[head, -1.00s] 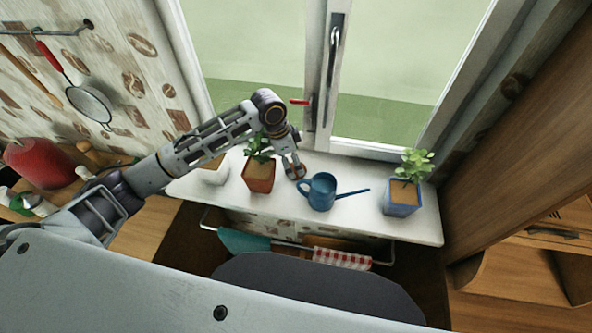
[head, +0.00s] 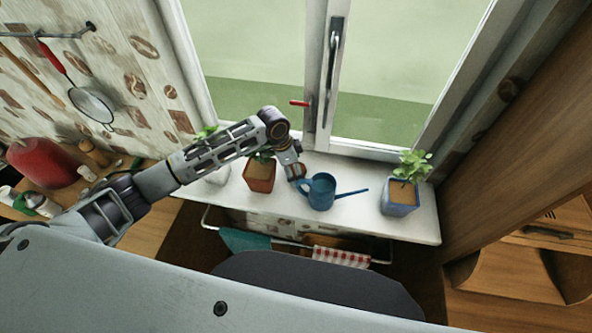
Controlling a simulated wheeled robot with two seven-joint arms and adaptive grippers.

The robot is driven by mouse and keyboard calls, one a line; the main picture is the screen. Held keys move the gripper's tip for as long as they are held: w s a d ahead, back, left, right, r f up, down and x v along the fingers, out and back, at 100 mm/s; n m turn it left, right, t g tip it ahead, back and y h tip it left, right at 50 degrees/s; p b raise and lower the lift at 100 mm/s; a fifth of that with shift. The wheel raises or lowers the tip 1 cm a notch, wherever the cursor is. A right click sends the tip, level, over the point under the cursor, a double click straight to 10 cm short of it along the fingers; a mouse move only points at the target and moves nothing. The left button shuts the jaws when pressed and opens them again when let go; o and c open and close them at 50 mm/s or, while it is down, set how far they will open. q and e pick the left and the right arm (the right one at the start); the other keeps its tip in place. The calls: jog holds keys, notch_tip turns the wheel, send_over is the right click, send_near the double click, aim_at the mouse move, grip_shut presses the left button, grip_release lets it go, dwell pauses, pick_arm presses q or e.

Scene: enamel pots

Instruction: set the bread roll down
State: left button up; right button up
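My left gripper (head: 294,171) points down over the white windowsill (head: 350,224), between the red plant pot and the blue watering can. A small brown thing, which looks like the bread roll (head: 297,173), is between its fingertips. The fingers appear shut on it, though they are small and partly hidden by the wrist. The roll is close to the left side of the watering can. I cannot tell whether it touches the sill or the can. My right gripper is not in view.
The blue watering can (head: 321,193) is right of the gripper, its spout pointing right. The red plant pot (head: 259,177) is left of it, and a white pot (head: 217,177) is farther left. A blue plant pot (head: 400,200) stands at the right. Bare sill lies between can and blue pot.

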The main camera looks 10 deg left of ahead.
pick_arm(q)
jog(key=c, duration=1.2)
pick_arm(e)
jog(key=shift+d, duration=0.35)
pick_arm(q)
jog(key=shift+o, duration=0.2)
jog(key=shift+r, duration=0.1)
notch_tip(320, 180, up, 10)
jog(key=shift+f+b, duration=0.1)
jog(key=shift+b, duration=0.8)
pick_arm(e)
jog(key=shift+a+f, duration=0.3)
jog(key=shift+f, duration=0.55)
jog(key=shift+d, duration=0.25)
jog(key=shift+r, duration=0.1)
pick_arm(q)
notch_tip(320, 180, up, 7)
jog(key=p, duration=0.1)
jog(key=shift+p, duration=0.4)
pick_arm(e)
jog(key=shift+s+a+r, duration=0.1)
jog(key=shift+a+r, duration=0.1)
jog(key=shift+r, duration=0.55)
